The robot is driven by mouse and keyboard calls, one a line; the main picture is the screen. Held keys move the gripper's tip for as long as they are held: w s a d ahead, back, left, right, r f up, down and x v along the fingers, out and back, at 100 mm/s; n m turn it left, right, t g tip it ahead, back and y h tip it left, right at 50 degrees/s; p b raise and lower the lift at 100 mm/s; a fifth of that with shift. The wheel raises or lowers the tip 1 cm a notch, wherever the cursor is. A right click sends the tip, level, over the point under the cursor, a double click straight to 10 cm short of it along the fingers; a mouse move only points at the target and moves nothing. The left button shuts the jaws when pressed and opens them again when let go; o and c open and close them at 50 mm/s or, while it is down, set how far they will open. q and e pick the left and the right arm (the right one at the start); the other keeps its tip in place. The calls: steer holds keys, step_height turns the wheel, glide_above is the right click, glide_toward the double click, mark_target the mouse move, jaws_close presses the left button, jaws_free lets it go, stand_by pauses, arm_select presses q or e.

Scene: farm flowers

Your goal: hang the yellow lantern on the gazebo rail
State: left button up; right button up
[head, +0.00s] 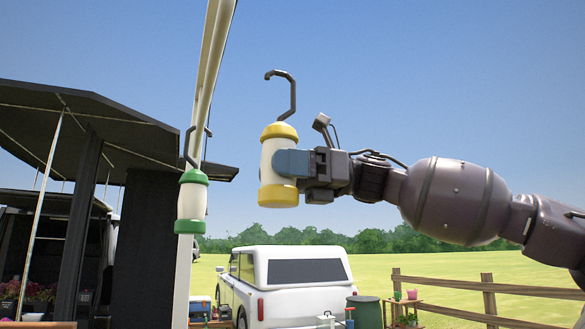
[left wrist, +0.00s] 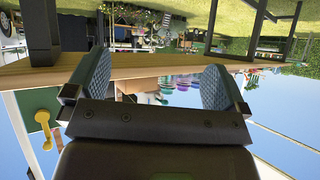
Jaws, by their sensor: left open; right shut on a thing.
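The yellow lantern (head: 279,160) has a white body, yellow caps and a dark hook (head: 291,95) on top. My right gripper (head: 292,163) is shut on its body and holds it upright in the air. The gazebo rail (head: 212,60) is a pale beam at the upper left of the head view. The lantern's hook is to the right of the rail and apart from it. My left gripper (left wrist: 145,85) shows only in the left wrist view; it is open, with nothing between its fingers.
A green lantern (head: 192,205) hangs by its hook beside the pale post (head: 183,270), left of the yellow one. A dark canopy (head: 90,125) stands at the left. A white car (head: 290,280) and a wooden fence (head: 488,290) are behind. Open sky surrounds the yellow lantern's hook.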

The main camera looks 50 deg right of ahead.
arm_select(q)
steer(key=shift+r+p, duration=5.4)
steer(key=shift+r, duration=0.25)
steer(key=shift+t, duration=0.3)
steer(key=f+b, duration=0.2)
steer(key=w+f+b, duration=0.1)
steer(key=f+b, duration=0.1)
steer(key=shift+a+f+b, duration=0.1)
steer(key=shift+f+b, duration=0.15)
steer(key=shift+b, duration=0.15)
arm_select(e)
steer(key=w+a+f, duration=0.3)
steer(key=w+a, duration=0.3)
steer(key=a, duration=0.3)
steer(key=shift+a, duration=0.35)
arm_select(q)
steer(key=shift+s+f, duration=0.15)
steer(key=shift+s, duration=0.25)
